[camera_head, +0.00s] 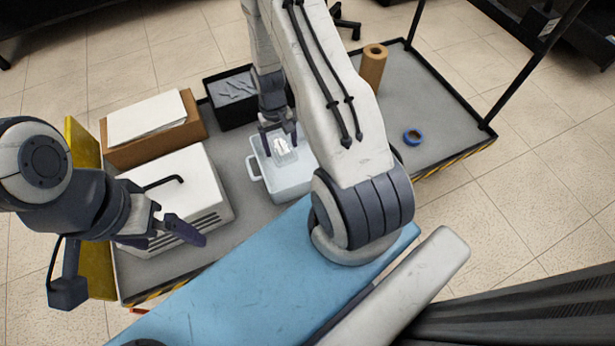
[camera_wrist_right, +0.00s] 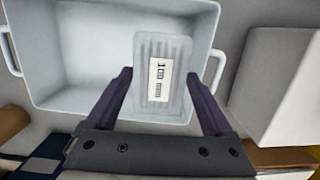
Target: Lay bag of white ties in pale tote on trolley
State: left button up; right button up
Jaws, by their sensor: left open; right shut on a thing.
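The bag of white ties (camera_wrist_right: 162,75) is a clear packet with a white label. My right gripper (camera_wrist_right: 162,85) is shut on it, one finger at each side. The pale tote (camera_wrist_right: 75,88) lies below it in the right wrist view, and the bag is over the tote's right part; I cannot tell how high. In the head view the bag (camera_head: 282,146) shows at the tote (camera_head: 290,183), under my right gripper (camera_head: 279,132). The tote stands on the trolley (camera_head: 420,105). My left gripper (camera_head: 175,228) is open and empty over the white vented box.
A white vented box (camera_head: 190,178) and a cardboard box (camera_head: 185,130) with white sheets are left of the tote. A black bin (camera_head: 225,118) stands behind. A brown roll (camera_head: 373,65) and blue tape (camera_head: 412,136) are on the right, with free deck around them.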

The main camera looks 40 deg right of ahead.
aim_at(283, 140)
jog(key=shift+m, duration=0.3)
jog(key=f+b, duration=0.1)
jog(key=d+f+b, duration=0.1)
jog(key=f+b, duration=0.1)
jog(key=f, duration=0.1)
jog(key=shift+w+d, duration=0.15)
jog(key=shift+d, duration=0.15)
pick_arm(q)
notch_tip(283, 140, down, 10)
jog(key=b, duration=0.4)
jog(key=shift+r+b, duration=0.2)
jog(key=shift+b, duration=0.15)
pick_arm(e)
notch_tip(283, 140, down, 10)
jog(key=shift+r, duration=0.2)
jog(key=shift+f, duration=0.15)
jog(key=o, duration=1.1)
jog(key=r+p, duration=0.2)
jog(key=r, duration=0.2)
jog(key=w+r+p, duration=0.1)
jog(key=r, duration=0.3)
jog(key=r+p, duration=0.2)
jog(key=r, duration=0.2)
jog(key=shift+w+d+r+p, duration=0.15)
jog(key=shift+w+d+p, duration=0.05)
jog(key=shift+p, duration=0.15)
pick_arm(q)
notch_tip(283, 140, up, 6)
jog(key=shift+f, duration=0.2)
